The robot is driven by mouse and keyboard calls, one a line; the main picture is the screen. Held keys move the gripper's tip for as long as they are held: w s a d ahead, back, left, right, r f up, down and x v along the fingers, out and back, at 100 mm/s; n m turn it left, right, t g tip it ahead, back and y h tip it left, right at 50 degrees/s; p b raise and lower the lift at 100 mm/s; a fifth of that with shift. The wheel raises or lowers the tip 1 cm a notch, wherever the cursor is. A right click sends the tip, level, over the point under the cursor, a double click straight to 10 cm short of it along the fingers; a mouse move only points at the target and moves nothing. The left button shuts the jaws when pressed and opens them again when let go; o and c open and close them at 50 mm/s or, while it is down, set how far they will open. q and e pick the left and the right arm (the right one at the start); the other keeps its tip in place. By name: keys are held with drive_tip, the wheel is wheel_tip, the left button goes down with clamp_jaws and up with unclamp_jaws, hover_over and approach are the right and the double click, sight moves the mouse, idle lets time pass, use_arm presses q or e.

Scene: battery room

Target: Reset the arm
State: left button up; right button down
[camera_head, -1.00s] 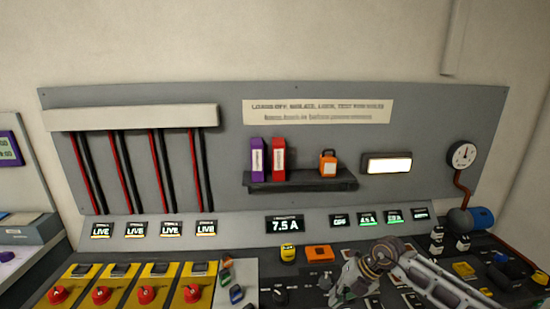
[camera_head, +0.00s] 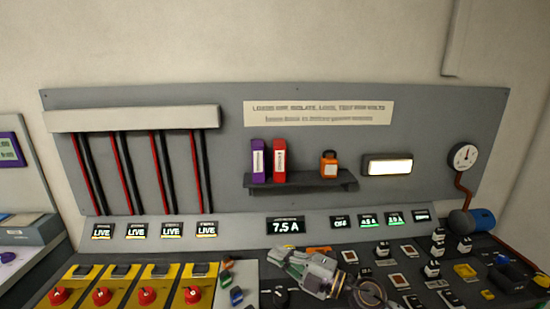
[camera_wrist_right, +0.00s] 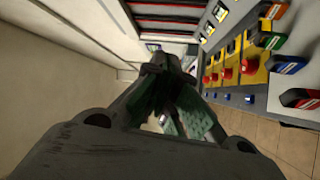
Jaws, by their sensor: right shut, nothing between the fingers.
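My right arm comes in from the bottom right of the head view. Its gripper (camera_head: 288,256) is over the middle of the console, in front of the 7.5 A display (camera_head: 285,226). It is shut and empty. In the right wrist view the gripper's dark fingers with green pads (camera_wrist_right: 180,108) are close together, with nothing between them. The gripper partly hides an orange item (camera_head: 318,249) on the console. My left gripper is not in view.
Red knobs (camera_head: 146,296) on yellow plates line the console's left part. Coloured switches (camera_head: 236,296) are left of my gripper. Several black switches (camera_head: 432,269) stand to the right. A shelf (camera_head: 300,186) holds purple and red binders and an orange padlock.

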drive_tip(key=w+d+r+m+t+h, duration=0.3)
drive_tip(key=d+m+t+h, duration=0.55)
drive_tip(key=m, duration=0.45)
drive_tip(key=s+d+f+m+g+h, duration=0.2)
drive_tip(key=d+f+m+h, duration=0.7)
drive_tip(key=d+f, duration=0.1)
drive_tip(key=s+d+f+m+g, duration=0.1)
drive_tip(key=s+f+m+g, duration=0.1)
drive_tip(key=s+f+g, duration=0.7)
drive_tip(key=s+d+f+m+g, duration=0.1)
drive_tip(key=s+f+g, duration=0.2)
drive_tip(key=s+f, duration=0.8)
drive_tip(key=s+f+g, duration=0.1)
drive_tip(key=s+f, duration=0.2)
drive_tip(key=f, duration=1.2)
drive_tip(key=s+f+g, duration=0.1)
drive_tip(key=s+f, duration=0.2)
drive_tip(key=f, duration=1.1)
drive_tip(key=s+d+f, duration=0.2)
drive_tip(key=s+f, duration=0.8)
drive_tip(key=s, duration=0.1)
drive_tip(key=s+d+f, duration=0.2)
drive_tip(key=s+f, duration=0.8)
drive_tip(key=s, duration=0.1)
drive_tip(key=shift+d+f+g+y, duration=0.25)
drive_tip(key=shift+f+g+y, duration=0.1)
drive_tip(key=shift+g, duration=0.1)
